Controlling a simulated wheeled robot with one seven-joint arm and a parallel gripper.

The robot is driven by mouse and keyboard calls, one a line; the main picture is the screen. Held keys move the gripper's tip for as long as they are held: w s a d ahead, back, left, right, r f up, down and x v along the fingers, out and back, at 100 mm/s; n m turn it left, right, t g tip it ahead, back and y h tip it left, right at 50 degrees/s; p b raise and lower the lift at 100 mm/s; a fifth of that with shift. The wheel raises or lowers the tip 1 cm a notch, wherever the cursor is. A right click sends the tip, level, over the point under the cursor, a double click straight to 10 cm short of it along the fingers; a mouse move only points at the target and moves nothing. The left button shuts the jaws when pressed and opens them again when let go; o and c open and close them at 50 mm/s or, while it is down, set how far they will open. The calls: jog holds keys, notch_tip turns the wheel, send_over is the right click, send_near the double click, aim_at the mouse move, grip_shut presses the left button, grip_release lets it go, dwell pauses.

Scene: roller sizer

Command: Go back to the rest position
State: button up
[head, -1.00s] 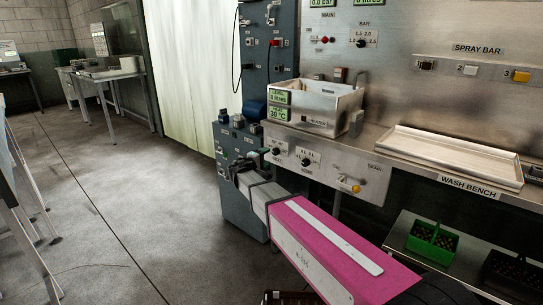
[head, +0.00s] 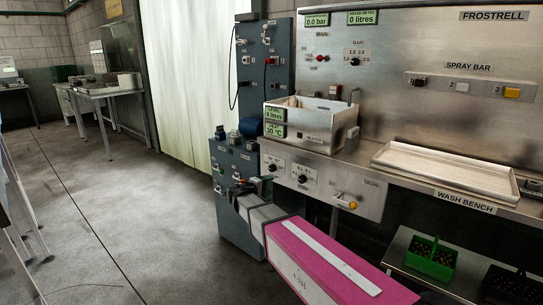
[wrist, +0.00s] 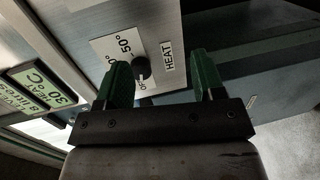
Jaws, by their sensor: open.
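My gripper is open and empty. In the wrist view its two green fingers (wrist: 163,85) stand apart in front of the HEAT dial (wrist: 141,68), a black knob on a white scale plate. The left finger overlaps the plate near the knob; I cannot tell whether it touches. In the head view my pink and grey arm reaches from the lower right toward the front of the wash bench, and my gripper (head: 240,189) is small and dark near the blue-grey control cabinet. The heated basin (head: 312,125) stands on the bench above it.
The wash bench (head: 452,215) with a shallow white tray (head: 447,170) runs to the right. A green crate (head: 431,258) and a dark crate sit on a low shelf beneath it. The blue-grey cabinet (head: 237,220) stands close to my gripper. The floor (head: 110,205) at left is open.

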jog(key=s+d+f+m+g+y, duration=0.2)
jog(key=s+d+f+g, duration=0.3)
jog(key=d, duration=0.4)
jog(key=s+d+f+m+g+y, duration=0.1)
jog(key=s+d+f+m+g, duration=0.2)
jog(key=s+d+f, duration=0.55)
jog(key=s+d+f+m+g+y, duration=0.1)
jog(key=s+d+m+g+y, duration=0.1)
jog(key=s+d+y, duration=0.1)
jog(key=s+d+f+m+g+y, duration=0.1)
jog(key=s+d+m+y, duration=0.1)
jog(key=s+y, duration=0.3)
jog(key=s+d, duration=0.1)
jog(key=s, duration=0.2)
jog(key=shift+s+d+f+g, duration=0.15)
jog(key=shift+d+f+g, duration=0.15)
jog(key=shift+g, duration=0.1)
